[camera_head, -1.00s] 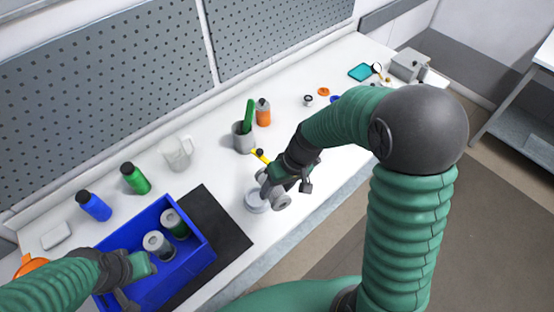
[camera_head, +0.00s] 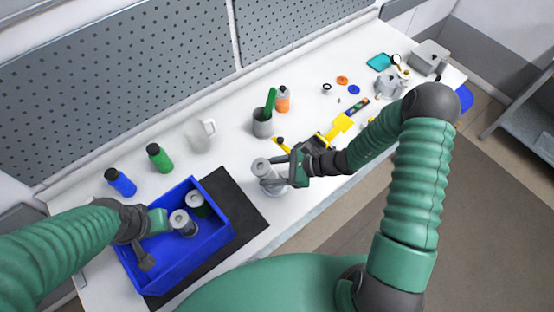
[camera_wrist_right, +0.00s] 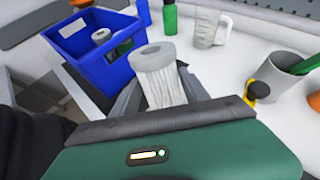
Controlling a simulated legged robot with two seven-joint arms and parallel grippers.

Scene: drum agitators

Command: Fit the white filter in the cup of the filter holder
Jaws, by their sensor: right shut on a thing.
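The white filter (camera_head: 262,168), pleated with a grey ring on its end, is held in my right gripper (camera_head: 276,172). It stands roughly upright in the head view; its pleated side also shows in the right wrist view (camera_wrist_right: 165,85). The pale round cup of the filter holder (camera_head: 277,191) is on the table, directly below and partly behind the filter and fingers. I cannot tell whether the filter's lower end is in the cup or above it. My left gripper (camera_head: 153,242) is open and empty over the blue crate.
The blue crate (camera_head: 222,238) on a black mat (camera_head: 248,212) holds a grey-topped filter (camera_head: 182,222) and a green one. Bottles, a clear jug (camera_head: 200,135) and a grey pot (camera_head: 262,123) stand behind. A yellow tool (camera_head: 340,125) lies to the right.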

